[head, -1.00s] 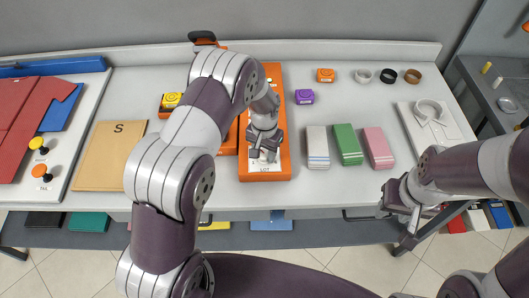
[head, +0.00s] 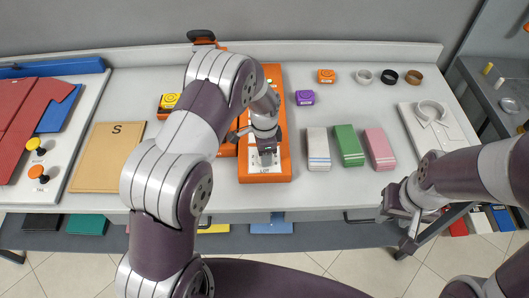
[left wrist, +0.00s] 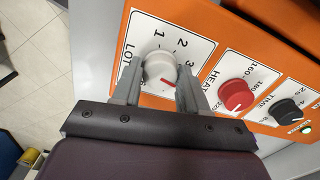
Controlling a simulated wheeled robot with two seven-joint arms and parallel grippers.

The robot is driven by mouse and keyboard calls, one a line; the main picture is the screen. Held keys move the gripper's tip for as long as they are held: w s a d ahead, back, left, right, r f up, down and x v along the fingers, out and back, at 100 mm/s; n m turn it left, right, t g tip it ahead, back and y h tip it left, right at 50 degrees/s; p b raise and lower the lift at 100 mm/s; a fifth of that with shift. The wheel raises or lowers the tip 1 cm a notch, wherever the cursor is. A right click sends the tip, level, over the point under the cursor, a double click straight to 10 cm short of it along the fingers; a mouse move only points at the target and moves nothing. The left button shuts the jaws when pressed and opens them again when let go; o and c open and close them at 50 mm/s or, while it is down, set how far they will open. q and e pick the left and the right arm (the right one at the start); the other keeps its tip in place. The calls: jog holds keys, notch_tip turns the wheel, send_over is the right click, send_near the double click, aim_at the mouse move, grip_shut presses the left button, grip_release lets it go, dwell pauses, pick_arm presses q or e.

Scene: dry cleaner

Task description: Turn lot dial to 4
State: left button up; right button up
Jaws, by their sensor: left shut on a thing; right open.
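The lot dial (left wrist: 160,68) is a pale round knob on the white LOT plate (left wrist: 145,30) of an orange panel, with a red mark on its face. The numbers 1, 2 and 3 show around it; a 4 is not visible, and the near part of the plate is hidden by my gripper. My left gripper (left wrist: 160,74) has one finger on each side of the dial and is shut on it. In the head view my left gripper (head: 266,150) covers the dial at the panel's near end. My right gripper (head: 404,207) is open and empty at the counter's front right.
A red HEAT dial (left wrist: 236,95) and a black TIME dial (left wrist: 286,111) sit beside the lot dial. White, green (head: 348,145) and pink (head: 379,148) blocks stand right of the panel. A tan S board (head: 108,157) lies left.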

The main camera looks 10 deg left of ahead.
pick_arm(q)
jog(key=shift+m, duration=0.8)
jog(key=o, duration=1.1)
jog(key=shift+c, duration=0.2)
notch_tip(320, 180, up, 13)
jog(key=b, duration=0.2)
jog(key=shift+b, duration=0.35)
jog(key=shift+f, duration=0.1)
